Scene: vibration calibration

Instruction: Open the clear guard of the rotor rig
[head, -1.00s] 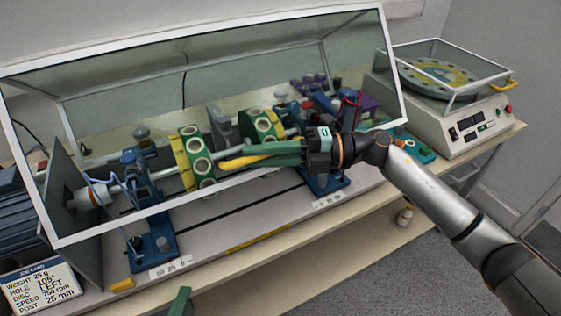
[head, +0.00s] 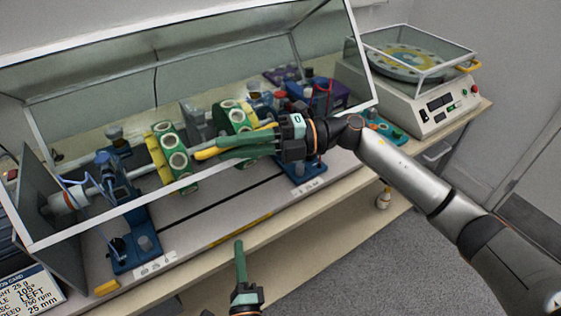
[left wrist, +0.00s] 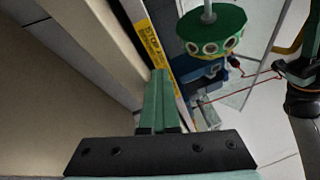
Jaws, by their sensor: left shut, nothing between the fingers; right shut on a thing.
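The clear guard (head: 108,213) is a white-framed transparent cover over the rotor rig. Its lower front bar hangs above the rig's base, so it looks partly raised; how far I cannot tell. My right gripper (head: 240,145) is shut on the guard's yellow handle (head: 207,154), in front of the rig's right half. Green and yellow rotor discs (head: 173,150) sit on a shaft behind the clear panel. My left gripper (head: 240,255) is shut and empty, low in front of the bench edge. Its closed green fingers (left wrist: 160,95) show in the left wrist view.
A white balance machine (head: 425,105) with its own clear lid stands at the right end of the bench. A task card (head: 28,292) stands at lower left. A yellow warning strip (head: 240,231) runs along the base's front edge. Grey floor lies open in front.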

